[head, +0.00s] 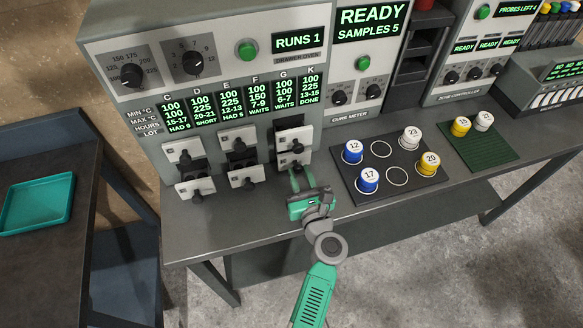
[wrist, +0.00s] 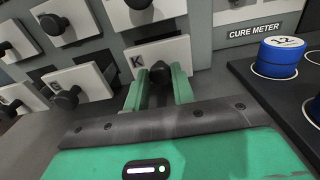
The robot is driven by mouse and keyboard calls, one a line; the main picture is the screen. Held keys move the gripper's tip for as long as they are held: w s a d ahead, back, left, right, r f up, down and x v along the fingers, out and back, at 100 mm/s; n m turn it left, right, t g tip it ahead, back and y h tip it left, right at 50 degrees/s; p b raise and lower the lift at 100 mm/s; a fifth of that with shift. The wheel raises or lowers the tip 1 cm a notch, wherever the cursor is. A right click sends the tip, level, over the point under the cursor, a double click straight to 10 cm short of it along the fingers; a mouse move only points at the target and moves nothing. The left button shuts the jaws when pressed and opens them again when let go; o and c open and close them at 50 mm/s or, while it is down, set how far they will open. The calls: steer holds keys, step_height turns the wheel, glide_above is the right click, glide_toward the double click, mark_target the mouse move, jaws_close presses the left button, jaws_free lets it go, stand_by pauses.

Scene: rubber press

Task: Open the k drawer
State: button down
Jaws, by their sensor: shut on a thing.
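The k drawer (wrist: 150,55) is the lower right drawer of the drawer oven, with a white front marked K and a black knob (wrist: 160,72). In the head view its front (head: 297,160) is partly behind my gripper. My gripper (wrist: 159,84) has its two green fingers on either side of the knob and is shut on it. In the head view my gripper (head: 302,177) reaches up to the drawer from the bench front. A dark gap shows above the drawer front; I cannot tell how far the drawer stands out.
Other knobbed drawers (head: 195,188) (head: 247,178) sit left of it, and another is directly above. A black sample mat (head: 394,165) with blue, white and yellow samples lies close on the right. The bench (head: 235,215) is bare in front of the oven.

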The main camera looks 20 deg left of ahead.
steer(key=c, duration=1.2)
jaws_free()
steer(key=p+v, duration=0.2)
steer(key=v, duration=0.5)
steer(key=shift+s+d, duration=0.2)
steer(key=shift+s, duration=0.15)
